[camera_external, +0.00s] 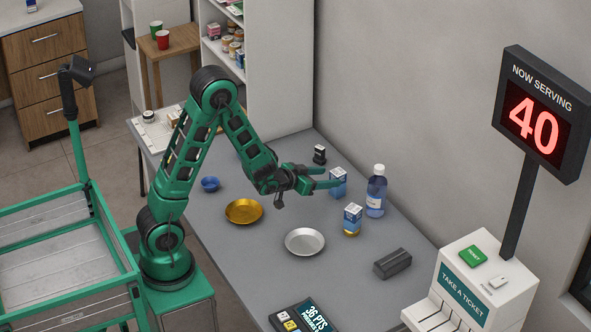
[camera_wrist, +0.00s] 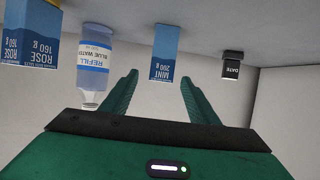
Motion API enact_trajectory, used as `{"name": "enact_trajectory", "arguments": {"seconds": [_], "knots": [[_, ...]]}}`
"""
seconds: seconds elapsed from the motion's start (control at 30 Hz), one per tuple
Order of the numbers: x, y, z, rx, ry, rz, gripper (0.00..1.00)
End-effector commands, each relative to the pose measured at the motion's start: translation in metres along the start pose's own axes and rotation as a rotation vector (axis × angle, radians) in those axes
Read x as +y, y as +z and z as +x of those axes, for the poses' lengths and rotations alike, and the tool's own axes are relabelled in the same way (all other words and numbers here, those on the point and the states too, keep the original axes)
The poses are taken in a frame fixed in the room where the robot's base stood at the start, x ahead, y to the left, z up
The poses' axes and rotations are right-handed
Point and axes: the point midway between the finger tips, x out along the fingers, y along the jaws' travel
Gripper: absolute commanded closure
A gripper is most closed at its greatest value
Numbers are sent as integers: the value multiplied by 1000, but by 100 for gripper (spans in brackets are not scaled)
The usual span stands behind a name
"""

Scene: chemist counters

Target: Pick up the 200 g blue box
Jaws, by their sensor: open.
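The blue-and-white box labelled MINT, apparently 200 g (camera_wrist: 165,55), appears upside down in the wrist view, centred between my finger tips. In the external view this box (camera_external: 339,174) stands on the grey counter, partly covered by a finger. My gripper (camera_external: 331,177) is open and level, its fingers pointing at the box; it also shows in the wrist view (camera_wrist: 159,76). The fingers are not closed on anything. I cannot tell whether the tips have passed the box's near face. A similar box labelled ROSE 160 g (camera_wrist: 30,35) stands off to the side, with a gold base in the external view (camera_external: 352,214).
A blue bottle (camera_external: 376,192) stands close beside the mint box. A black DATE stamp (camera_external: 319,154) stands behind it. A silver dish (camera_external: 305,242), a gold dish (camera_external: 244,211), a blue bowl (camera_external: 210,184) and a dark block (camera_external: 392,264) are on the counter (camera_external: 270,285).

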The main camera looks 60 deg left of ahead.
Motion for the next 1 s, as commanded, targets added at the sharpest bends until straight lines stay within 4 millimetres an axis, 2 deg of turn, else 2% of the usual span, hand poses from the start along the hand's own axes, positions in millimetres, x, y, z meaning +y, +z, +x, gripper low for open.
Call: {"name": "enact_trajectory", "arguments": {"seconds": [0.3, 0.57, 0.83, 1.0], "knots": [[-1, 0, 44, 1, -1, 0, 45], [-1, 1, 61, -1, 0, -1, 45], [-3, 3, 97, 0, 0, -1, 45], [-3, 2, 105, 1, 0, 0, 45]]}}
